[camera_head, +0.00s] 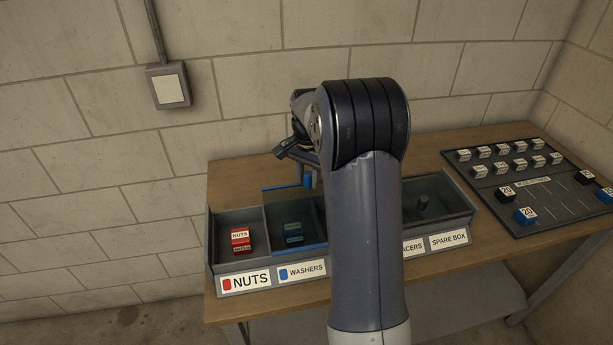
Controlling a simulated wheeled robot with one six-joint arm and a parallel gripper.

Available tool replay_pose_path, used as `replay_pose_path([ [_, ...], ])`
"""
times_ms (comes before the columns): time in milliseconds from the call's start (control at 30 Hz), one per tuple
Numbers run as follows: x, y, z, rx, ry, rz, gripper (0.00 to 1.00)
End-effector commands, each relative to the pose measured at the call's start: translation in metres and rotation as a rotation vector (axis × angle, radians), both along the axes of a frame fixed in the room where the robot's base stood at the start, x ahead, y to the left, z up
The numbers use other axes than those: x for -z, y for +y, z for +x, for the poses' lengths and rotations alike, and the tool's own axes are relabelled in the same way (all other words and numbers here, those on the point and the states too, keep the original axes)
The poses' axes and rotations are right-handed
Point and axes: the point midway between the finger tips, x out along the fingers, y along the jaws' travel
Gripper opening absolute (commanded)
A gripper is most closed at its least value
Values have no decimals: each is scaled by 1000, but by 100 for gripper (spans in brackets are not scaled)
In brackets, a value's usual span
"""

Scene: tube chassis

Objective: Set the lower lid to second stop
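A grey divided box (265,268) stands on the wooden bench, with labelled compartments along its front. A clear, tinted panel with a blue edge (299,248) shows at the washers compartment; it looks like a lid. I cannot tell its exact angle or stop, nor whether it is the lower lid. My gripper (308,181) is above the back of this compartment, with blue parts near its tips. My arm hides much of it and the middle of the box. I cannot tell whether it is open or touches the panel.
A red block (240,241) lies in the nuts compartment and a blue block (293,233) in the washers one. The spare box compartment (449,205) is at the right. A dark board (540,190) with several labelled blocks lies farther right. A brick wall stands behind.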

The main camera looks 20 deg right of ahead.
Motion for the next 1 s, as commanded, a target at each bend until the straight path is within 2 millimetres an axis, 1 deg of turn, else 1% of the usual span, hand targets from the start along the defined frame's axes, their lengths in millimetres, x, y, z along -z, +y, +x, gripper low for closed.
replay_pose_path([
  [33,0,0,0,0,0,0,35],
  [167,0,0,0,0,1,-1,45],
  [367,0,0,0,0,1,0,45],
  [467,-4,0,0,0,-1,0,45],
  [567,-16,0,1,0,-1,0,45],
  [800,-66,0,1,0,-4,-1,45],
  [900,-83,0,0,0,-3,-1,45],
  [1000,-96,0,0,0,-1,0,45],
])
